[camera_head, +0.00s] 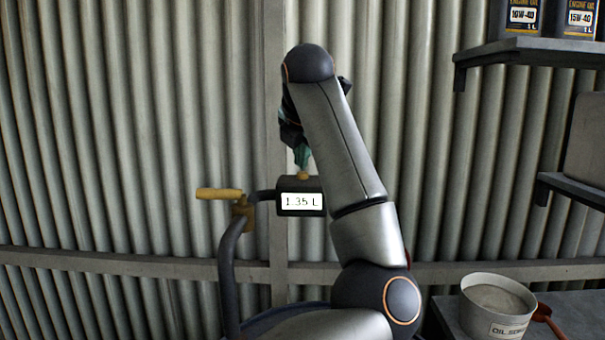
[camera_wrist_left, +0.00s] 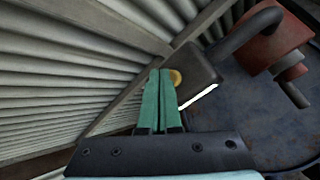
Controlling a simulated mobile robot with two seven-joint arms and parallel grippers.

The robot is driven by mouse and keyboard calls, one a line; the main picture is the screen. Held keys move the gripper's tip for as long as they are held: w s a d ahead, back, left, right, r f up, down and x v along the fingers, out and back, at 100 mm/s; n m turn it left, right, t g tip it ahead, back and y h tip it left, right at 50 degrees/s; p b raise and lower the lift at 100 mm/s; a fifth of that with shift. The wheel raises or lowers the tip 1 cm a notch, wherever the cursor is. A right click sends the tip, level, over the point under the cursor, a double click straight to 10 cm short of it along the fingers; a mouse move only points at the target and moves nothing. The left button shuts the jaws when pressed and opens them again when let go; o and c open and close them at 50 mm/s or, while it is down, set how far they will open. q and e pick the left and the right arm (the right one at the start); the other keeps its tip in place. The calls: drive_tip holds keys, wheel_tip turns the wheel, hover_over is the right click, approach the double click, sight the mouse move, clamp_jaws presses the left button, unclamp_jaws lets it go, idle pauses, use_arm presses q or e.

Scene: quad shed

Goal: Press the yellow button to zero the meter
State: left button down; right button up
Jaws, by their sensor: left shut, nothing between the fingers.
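The meter (camera_head: 288,186) is a dark box on a pipe, and its white display reads 1.35 L. The yellow button (camera_head: 303,175) sits on top of the meter. My left gripper (camera_head: 302,158) is shut and empty, with its green fingers pointing down just above the button. In the left wrist view the closed fingertips (camera_wrist_left: 160,72) lie right beside the yellow button (camera_wrist_left: 176,77) and cover part of it. The meter (camera_wrist_left: 201,66) is behind them there. I cannot tell whether the fingertips touch the button. My right gripper is not in view.
A yellow handle (camera_head: 219,194) on a dark curved hose stands left of the meter. A rusty blue drum top (camera_wrist_left: 240,120) and a red fitting (camera_wrist_left: 265,50) show in the wrist view. A bucket (camera_head: 494,308) and shelves (camera_head: 530,50) with oil containers are at right. Corrugated wall stands behind.

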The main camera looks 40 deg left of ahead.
sight(302, 179)
use_arm(q)
drive_tip(key=shift+f+b, duration=0.35)
drive_tip(key=shift+f, duration=0.1)
idle(0.3)
drive_tip(key=shift+r, duration=0.1)
drive_tip(key=shift+r+p, duration=0.75)
drive_tip(key=shift+r, duration=0.05)
wheel_tip(302, 179, up, 3)
drive_tip(key=shift+f+p, duration=0.1)
drive_tip(key=shift+p, duration=1.1)
wheel_tip(302, 179, up, 2)
drive_tip(key=shift+r, duration=0.1)
